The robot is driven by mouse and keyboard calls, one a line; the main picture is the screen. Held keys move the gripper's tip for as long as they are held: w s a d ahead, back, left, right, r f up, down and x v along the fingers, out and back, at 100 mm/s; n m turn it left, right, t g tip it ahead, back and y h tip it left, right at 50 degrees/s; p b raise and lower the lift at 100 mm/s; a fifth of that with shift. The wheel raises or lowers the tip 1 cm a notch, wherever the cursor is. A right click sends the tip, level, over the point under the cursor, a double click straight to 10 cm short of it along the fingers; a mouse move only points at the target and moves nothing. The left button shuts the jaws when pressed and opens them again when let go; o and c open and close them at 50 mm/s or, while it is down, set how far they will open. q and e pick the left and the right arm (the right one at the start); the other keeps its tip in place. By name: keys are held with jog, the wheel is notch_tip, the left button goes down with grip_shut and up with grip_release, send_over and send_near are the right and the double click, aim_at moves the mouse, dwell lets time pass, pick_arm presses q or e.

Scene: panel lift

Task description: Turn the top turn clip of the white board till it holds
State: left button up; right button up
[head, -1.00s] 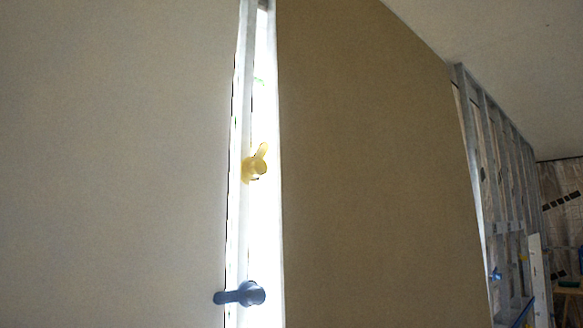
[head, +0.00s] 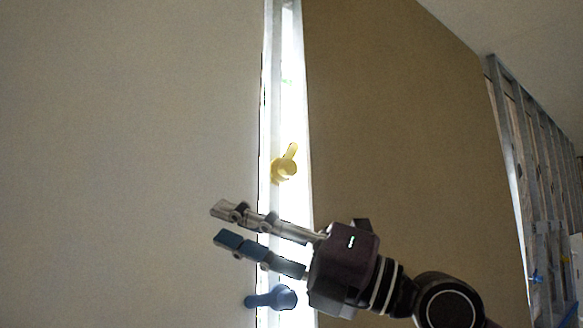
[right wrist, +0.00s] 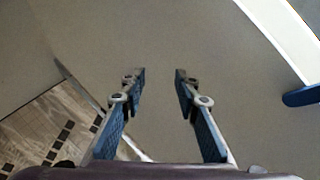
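The white board (head: 130,150) fills the left of the head view. The yellow top turn clip (head: 286,163) sits on the bright strip beside its right edge. Its lever points up and slightly right, clear of the board. A blue turn clip (head: 278,297) is lower on the strip; its lever points left over the board's edge. My right gripper (head: 224,225) is open and empty, between the two clips in height, fingers pointing left. In the right wrist view its fingers (right wrist: 160,75) are apart with nothing between them. My left gripper is not in view.
A brown panel (head: 400,130) stands right of the strip, behind my right arm. Metal wall framing (head: 530,150) is farther right. In the right wrist view a blue piece (right wrist: 302,96), probably the lower clip's lever, shows at the right edge. The space around the yellow clip is clear.

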jog(key=w+d+r+m+t+h, duration=0.1)
jog(key=w+d+r+t+h, duration=0.3)
jog(key=r+t+h, duration=0.15)
jog(key=m+t+h, duration=0.3)
jog(key=t+h, duration=0.1)
jog(key=h, duration=0.1)
send_near(292, 167)
jog(key=x, duration=0.2)
jog(key=shift+g, duration=0.25)
jog(key=p+x, duration=0.4)
jog(key=x, duration=0.4)
jog(key=shift+r+p, duration=0.2)
jog(key=shift+p, duration=0.15)
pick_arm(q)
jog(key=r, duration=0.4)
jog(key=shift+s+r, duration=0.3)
pick_arm(e)
jog(key=shift+w, duration=0.1)
grip_shut()
